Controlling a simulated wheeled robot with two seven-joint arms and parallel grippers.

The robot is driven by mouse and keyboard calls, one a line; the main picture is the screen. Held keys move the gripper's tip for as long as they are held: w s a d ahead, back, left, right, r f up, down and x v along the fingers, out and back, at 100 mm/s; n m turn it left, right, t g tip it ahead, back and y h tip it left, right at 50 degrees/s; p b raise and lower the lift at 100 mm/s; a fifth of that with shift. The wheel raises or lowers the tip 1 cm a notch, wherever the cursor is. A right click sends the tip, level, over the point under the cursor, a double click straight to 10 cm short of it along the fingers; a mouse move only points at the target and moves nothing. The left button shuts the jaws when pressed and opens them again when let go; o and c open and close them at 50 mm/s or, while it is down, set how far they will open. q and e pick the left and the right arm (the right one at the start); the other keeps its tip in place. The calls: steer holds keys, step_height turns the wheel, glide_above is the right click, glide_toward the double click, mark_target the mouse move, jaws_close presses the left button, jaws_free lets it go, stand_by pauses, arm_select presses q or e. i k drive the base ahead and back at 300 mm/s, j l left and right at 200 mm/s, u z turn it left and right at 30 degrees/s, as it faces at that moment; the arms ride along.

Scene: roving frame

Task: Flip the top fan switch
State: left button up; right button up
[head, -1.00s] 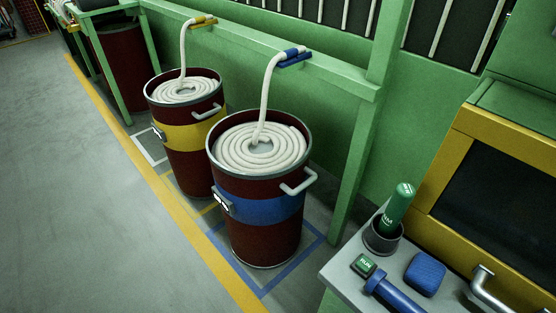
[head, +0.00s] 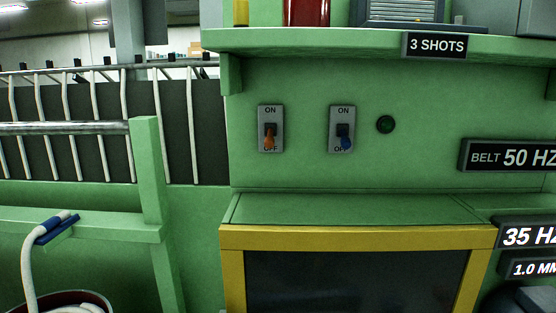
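Two toggle switches are on the green wall panel in the head view. The left switch (head: 270,130) has an orange lever, and the right switch (head: 342,130) has a blue lever. Each plate is marked ON at the top and OFF at the bottom. Both levers point down toward OFF. They sit side by side at the same height, and neither carries a fan label that I can read. A dark green round lamp or button (head: 385,124) is right of the blue switch. Neither of my grippers is in view.
A green shelf (head: 320,41) with a 3 SHOTS sign (head: 436,45) juts out above the switches. A yellow-framed dark screen (head: 355,285) lies below. BELT 50 HZ (head: 512,157) and 35 HZ (head: 526,235) signs are at right.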

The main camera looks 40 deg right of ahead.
mark_target(345, 141)
steer(key=z, duration=1.7)
